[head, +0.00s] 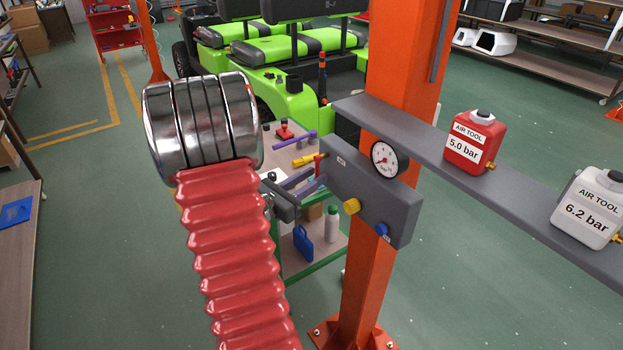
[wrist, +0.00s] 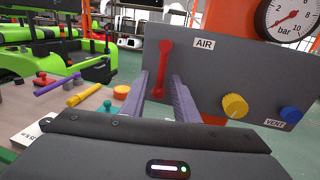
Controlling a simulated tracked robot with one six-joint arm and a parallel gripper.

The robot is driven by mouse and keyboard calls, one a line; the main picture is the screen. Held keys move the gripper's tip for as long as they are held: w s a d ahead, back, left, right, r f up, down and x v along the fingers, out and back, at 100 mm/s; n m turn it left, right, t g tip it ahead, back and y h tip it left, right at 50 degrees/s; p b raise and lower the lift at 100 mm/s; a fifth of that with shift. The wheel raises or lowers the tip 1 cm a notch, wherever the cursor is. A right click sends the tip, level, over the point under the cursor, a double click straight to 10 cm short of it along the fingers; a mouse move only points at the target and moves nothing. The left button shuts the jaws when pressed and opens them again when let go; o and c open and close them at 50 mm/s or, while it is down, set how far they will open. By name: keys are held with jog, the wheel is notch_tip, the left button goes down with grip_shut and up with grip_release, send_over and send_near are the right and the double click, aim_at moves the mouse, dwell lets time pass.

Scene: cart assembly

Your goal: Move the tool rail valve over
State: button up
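In the head view the lever (head: 318,163) shows small at the panel's left end. My gripper (wrist: 161,78) is open, with one finger on each side of the lever and gaps visible. I cannot tell whether a finger touches it. In the head view my gripper (head: 306,184) is at the panel's left side, partly behind my red arm.
The panel also has a pressure gauge (head: 389,160), a yellow knob (head: 351,206) and a blue VENT knob (head: 382,230). It sits by an orange post (head: 372,270). A red (head: 474,142) and a white air tool box (head: 591,208) stand on the rail. A cluttered trolley is behind my gripper.

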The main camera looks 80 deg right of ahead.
jog(key=shift+d, duration=0.15)
grip_shut()
dwell(1.4)
